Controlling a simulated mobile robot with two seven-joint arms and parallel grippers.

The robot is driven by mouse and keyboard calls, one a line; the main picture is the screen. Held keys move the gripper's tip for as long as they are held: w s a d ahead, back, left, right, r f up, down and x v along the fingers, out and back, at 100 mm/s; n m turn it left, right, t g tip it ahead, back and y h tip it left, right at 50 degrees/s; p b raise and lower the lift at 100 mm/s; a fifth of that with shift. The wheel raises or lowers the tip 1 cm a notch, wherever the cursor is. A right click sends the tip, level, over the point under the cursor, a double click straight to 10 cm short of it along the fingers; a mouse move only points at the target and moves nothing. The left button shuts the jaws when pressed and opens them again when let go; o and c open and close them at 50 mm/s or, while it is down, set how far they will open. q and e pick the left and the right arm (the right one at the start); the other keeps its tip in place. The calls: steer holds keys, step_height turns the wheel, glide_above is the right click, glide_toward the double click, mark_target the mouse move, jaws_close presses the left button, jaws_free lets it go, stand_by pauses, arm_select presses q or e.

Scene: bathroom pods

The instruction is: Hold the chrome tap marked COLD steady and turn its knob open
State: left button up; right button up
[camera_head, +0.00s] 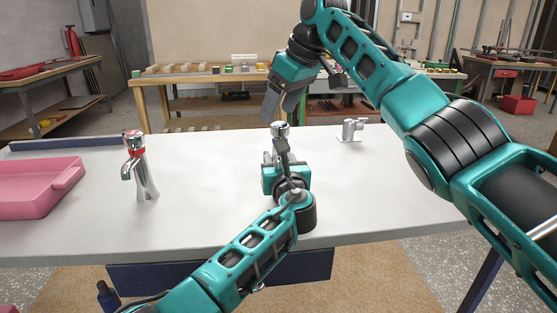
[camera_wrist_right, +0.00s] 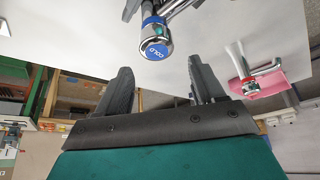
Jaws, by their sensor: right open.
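The chrome tap marked COLD (camera_head: 279,130) stands on the white counter, mostly hidden behind my left arm. In the right wrist view its knob (camera_wrist_right: 157,48) shows a blue COLD cap and a blue band below. My right gripper (camera_head: 272,104) is above the tap and tilted down. Its two fingers (camera_wrist_right: 161,68) are apart in the wrist view, with the knob beyond the gap between their tips, not gripped. My left gripper (camera_head: 284,160) is at the tap's body, below the knob. Its fingers are largely hidden, so I cannot tell whether they grip.
A chrome tap with a red band (camera_head: 140,165) stands to the left. A pink tray (camera_head: 40,190) lies at the counter's left end. A small grey fitting (camera_head: 352,130) stands to the right. The white counter (camera_head: 220,215) is otherwise largely clear. A workbench (camera_head: 190,78) stands behind.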

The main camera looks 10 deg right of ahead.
arm_select(q)
steer(key=shift+a+f, duration=0.1)
steer(key=o, duration=1.2)
steer(key=shift+o, duration=0.2)
steer(key=shift+s, duration=0.15)
